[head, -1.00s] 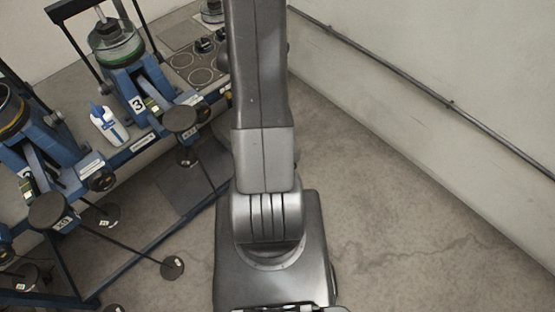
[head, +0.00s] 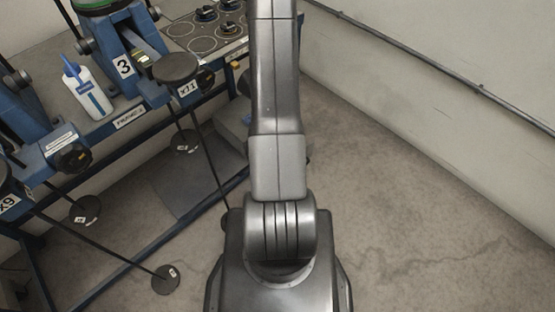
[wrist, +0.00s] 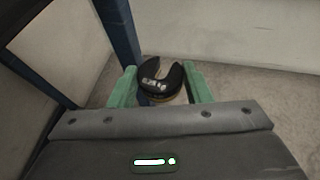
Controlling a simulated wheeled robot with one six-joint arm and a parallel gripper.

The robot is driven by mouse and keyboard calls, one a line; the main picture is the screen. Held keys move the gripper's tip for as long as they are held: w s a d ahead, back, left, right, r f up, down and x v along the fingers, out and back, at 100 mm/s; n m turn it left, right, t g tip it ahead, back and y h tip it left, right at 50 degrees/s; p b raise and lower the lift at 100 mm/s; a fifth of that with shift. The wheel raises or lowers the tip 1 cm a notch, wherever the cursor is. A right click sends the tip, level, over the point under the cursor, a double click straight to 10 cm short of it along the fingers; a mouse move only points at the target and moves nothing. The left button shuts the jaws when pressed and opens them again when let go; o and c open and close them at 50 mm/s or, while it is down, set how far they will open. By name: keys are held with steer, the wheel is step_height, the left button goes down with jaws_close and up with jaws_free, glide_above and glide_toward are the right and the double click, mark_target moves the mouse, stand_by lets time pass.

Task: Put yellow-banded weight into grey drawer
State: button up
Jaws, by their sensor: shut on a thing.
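In the wrist view, my gripper (wrist: 160,74) has green fingers shut on a dark, slotted round weight (wrist: 155,90). A yellowish band shows along the weight's lower edge, and there is a white marking on its face. The weight's slot opens upward in the picture, and the floor lies behind it. In the head view my arm fills the middle and hides my gripper and the weight. I cannot make out the grey drawer in either view.
A blue-framed bench with lever frames (head: 122,66) stands at the left. A white bottle (head: 88,92) and a grey plate with round recesses (head: 205,38) are on it. Hangers with round pans (head: 166,279) reach low. A railed wall (head: 440,70) bounds the right; floor (head: 410,215) there is clear.

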steer(key=f+m+g+h+b, duration=0.1)
steer(key=f+b, duration=0.6)
steer(key=f, duration=0.8)
steer(key=w+d+f+m+g+h+b, duration=0.1)
steer(key=f+b, duration=0.6)
steer(key=f, duration=0.8)
steer(key=f+m+g+h+b, duration=0.3)
steer(key=f+b, duration=0.5)
steer(key=f, duration=0.7)
steer(key=shift+w+d+m, duration=0.25)
steer(key=shift+w+m, duration=0.05)
steer(key=shift+m, duration=0.5)
steer(key=shift+f, duration=0.1)
steer(key=shift+f+b, duration=0.35)
steer(key=shift+b, duration=0.25)
steer(key=shift+f+b, duration=0.25)
steer(key=shift+b, duration=0.05)
steer(key=o, duration=1)
